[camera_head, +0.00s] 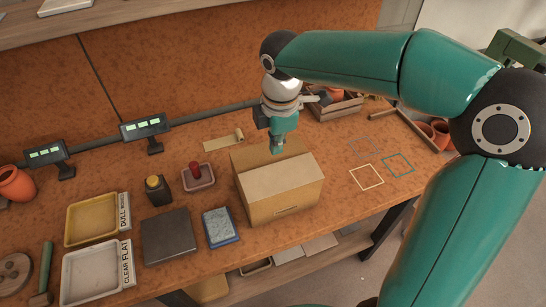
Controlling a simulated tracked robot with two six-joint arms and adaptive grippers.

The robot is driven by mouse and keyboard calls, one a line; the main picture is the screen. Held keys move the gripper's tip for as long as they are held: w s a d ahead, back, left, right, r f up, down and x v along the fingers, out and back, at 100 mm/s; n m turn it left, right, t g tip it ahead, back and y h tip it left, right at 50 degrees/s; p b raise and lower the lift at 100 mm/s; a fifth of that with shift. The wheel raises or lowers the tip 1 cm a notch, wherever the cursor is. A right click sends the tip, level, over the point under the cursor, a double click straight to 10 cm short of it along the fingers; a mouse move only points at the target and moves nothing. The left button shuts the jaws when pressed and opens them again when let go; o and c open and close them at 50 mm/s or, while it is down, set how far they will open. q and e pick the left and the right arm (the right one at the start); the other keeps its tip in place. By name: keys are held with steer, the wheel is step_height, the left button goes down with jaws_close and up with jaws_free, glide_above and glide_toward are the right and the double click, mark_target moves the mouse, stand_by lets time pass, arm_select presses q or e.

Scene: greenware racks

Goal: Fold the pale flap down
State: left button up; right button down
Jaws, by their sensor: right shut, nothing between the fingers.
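A browner panel (243,157) rises at the back of the box. My right gripper (277,150) points down just over the far edge of the pale flap, shut and empty. I cannot tell whether its fingertips touch the box. My left gripper is not in view.
Left of the box are a blue sponge-like block (221,227), a dark grey slab (170,238), a pink dish (198,178) and yellow (92,219) and white trays (95,274). Taped squares (366,177) mark clear bench to the right. A wooden crate (336,106) stands behind.

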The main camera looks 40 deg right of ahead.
mark_target(275, 164)
steer(key=f, duration=0.5)
steer(key=shift+w+d+f, duration=0.1)
steer(key=shift+w+f, duration=0.1)
steer(key=shift+f, duration=0.1)
steer(key=shift+w+f+b, duration=0.1)
steer(key=shift+f+b, duration=0.2)
steer(key=shift+f, duration=0.35)
steer(key=shift+r, duration=0.3)
steer(key=shift+r+p, duration=1.1)
steer(key=shift+p, duration=0.15)
step_height(275, 164, up, 4)
steer(key=p, duration=0.3)
steer(key=shift+w+f, duration=0.1)
steer(key=shift+w, duration=0.05)
step_height(275, 164, up, 9)
steer(key=b, duration=0.1)
